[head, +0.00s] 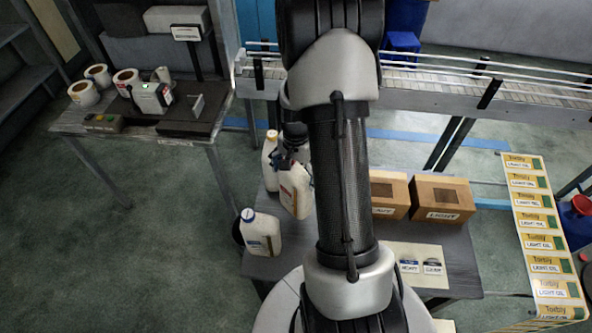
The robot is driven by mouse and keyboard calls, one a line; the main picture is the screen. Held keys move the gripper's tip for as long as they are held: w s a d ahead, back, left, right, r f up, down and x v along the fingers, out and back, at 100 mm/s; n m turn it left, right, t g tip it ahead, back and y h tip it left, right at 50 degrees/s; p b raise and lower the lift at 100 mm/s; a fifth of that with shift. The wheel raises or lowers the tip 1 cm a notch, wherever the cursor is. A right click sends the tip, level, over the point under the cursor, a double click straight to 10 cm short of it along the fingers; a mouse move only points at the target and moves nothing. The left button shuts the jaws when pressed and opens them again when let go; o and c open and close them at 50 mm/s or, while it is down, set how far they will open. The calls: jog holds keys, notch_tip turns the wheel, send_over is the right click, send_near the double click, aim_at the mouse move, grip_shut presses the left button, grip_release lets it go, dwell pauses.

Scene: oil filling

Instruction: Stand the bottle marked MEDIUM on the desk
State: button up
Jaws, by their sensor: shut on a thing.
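My gripper (290,160) is mostly hidden behind my arm, but it is shut on a white bottle (294,192) near its top. That bottle looks slightly tilted. I cannot tell whether its base touches the dark desk (458,262). A second white bottle with an orange cap (269,162) stands just behind it to the left. A third white bottle (262,234) stands at the desk's front left edge. The bottle labels are too small to read, so I cannot tell which is marked MEDIUM.
Two cardboard boxes, one (442,198) marked LIGHT, stand on the desk right of my arm. A pale card (420,264) lies in front of them. A conveyor (430,88) runs behind. A labelling bench (185,140) with label rolls is at left. A Light Oil label sheet (540,235) is at right.

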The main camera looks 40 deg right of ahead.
notch_tip(320, 180, down, 8)
jog(key=b, duration=0.5)
jog(key=shift+b, duration=0.3)
jog(key=shift+f, duration=0.1)
dwell(1.1)
jog(key=o, duration=1.3)
jog(key=shift+o, duration=0.5)
jog(key=shift+a+f, duration=0.1)
jog(key=shift+r+p, duration=2.3)
jog(key=shift+r, duration=1.25)
